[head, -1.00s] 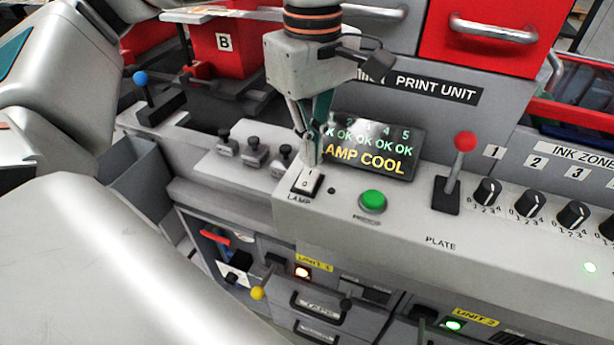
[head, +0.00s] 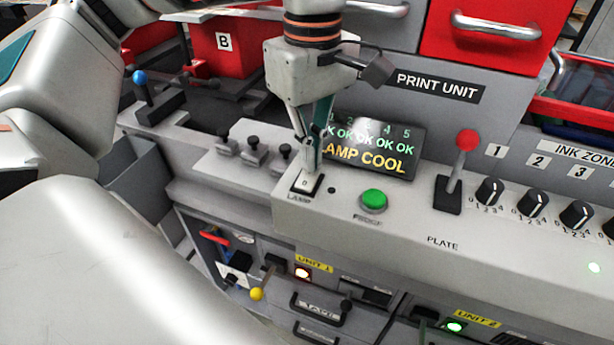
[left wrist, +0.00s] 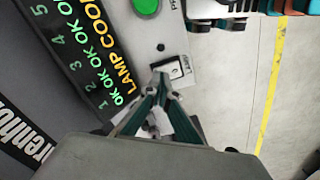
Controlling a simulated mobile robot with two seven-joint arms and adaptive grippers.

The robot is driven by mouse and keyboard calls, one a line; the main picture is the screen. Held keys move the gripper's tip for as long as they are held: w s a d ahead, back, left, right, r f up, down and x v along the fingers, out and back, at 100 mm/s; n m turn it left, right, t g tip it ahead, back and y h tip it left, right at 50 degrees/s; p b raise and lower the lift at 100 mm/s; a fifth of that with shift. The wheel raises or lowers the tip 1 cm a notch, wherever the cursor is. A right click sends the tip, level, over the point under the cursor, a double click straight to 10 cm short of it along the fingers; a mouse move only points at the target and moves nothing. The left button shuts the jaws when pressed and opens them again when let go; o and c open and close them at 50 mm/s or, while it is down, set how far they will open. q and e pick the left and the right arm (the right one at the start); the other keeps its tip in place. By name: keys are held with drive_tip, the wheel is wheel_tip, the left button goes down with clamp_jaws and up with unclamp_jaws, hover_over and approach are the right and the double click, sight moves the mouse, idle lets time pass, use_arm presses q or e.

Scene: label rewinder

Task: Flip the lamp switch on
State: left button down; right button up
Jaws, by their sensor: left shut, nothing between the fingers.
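The lamp switch (head: 305,184) is a small white rocker in a dark frame on the grey console, above the label LAMP. It also shows in the left wrist view (left wrist: 174,69). My left gripper (head: 309,168) is shut and empty, pointing down, with its fingertips at the upper part of the rocker. In the left wrist view the gripper (left wrist: 160,80) has its tips at the switch's edge; whether they touch it is hard to tell. The display (head: 372,150) reads LAMP COOL, its left edge hidden by the gripper. My right gripper is not in view.
A green button (head: 373,200) sits just right of the switch, then a red-knobbed plate lever (head: 466,143) and several black ink knobs (head: 488,192). Black-knobbed small levers (head: 253,152) stand to the left. A blue-knobbed lever (head: 140,80) is further left.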

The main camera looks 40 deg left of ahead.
use_arm(q)
drive_tip(key=shift+f+b, duration=0.3)
drive_tip(key=shift+f, duration=0.3)
drive_tip(key=shift+r, duration=0.1)
idle(0.3)
wheel_tip(320, 180, up, 5)
drive_tip(key=p, duration=0.4)
drive_tip(key=shift+r+p, duration=0.1)
drive_tip(key=shift+p, duration=0.25)
drive_tip(key=shift+r+p, duration=0.55)
drive_tip(key=shift+r, duration=0.25)
